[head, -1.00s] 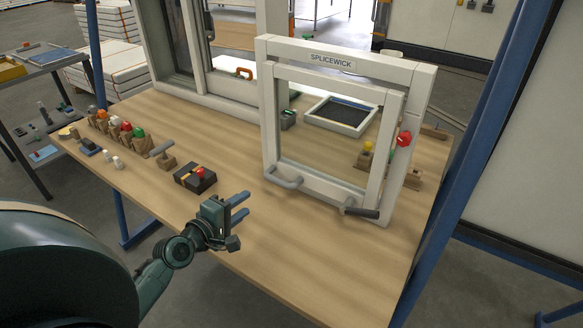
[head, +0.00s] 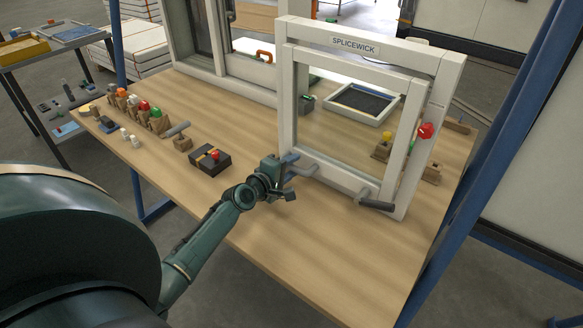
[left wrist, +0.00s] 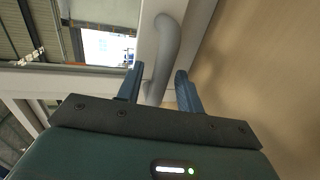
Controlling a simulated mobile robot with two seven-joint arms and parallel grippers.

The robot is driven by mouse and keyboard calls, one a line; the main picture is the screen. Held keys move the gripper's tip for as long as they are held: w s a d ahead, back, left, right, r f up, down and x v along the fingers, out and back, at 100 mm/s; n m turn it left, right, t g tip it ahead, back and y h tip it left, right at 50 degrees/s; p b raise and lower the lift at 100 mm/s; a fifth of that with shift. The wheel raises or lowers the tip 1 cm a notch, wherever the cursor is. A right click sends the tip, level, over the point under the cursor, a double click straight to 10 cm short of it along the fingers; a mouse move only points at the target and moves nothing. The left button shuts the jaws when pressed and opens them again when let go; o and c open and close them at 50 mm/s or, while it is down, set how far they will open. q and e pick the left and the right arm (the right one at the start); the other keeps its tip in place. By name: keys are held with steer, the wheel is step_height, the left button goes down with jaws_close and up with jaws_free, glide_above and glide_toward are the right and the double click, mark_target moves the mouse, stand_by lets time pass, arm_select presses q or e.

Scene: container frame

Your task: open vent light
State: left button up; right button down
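The vent light is a small white-framed window (head: 286,95) marked SPLICEWICK, standing upright on the wooden bench. My left gripper (head: 291,165) is at the grey handle. In the left wrist view, the fingers (left wrist: 160,72) are apart, with the grey handle (left wrist: 166,45) reaching down between them. Contact with either finger is not clear. My right gripper is not in view.
A black box with a red button (head: 210,160) and several small coloured parts (head: 143,110) lie to the left. A larger white window (head: 185,50) stands behind. The bench front (head: 330,250) is clear.

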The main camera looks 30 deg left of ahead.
arm_select(q)
steer(key=shift+w, duration=0.25)
steer(key=shift+c, duration=0.6)
jaws_close()
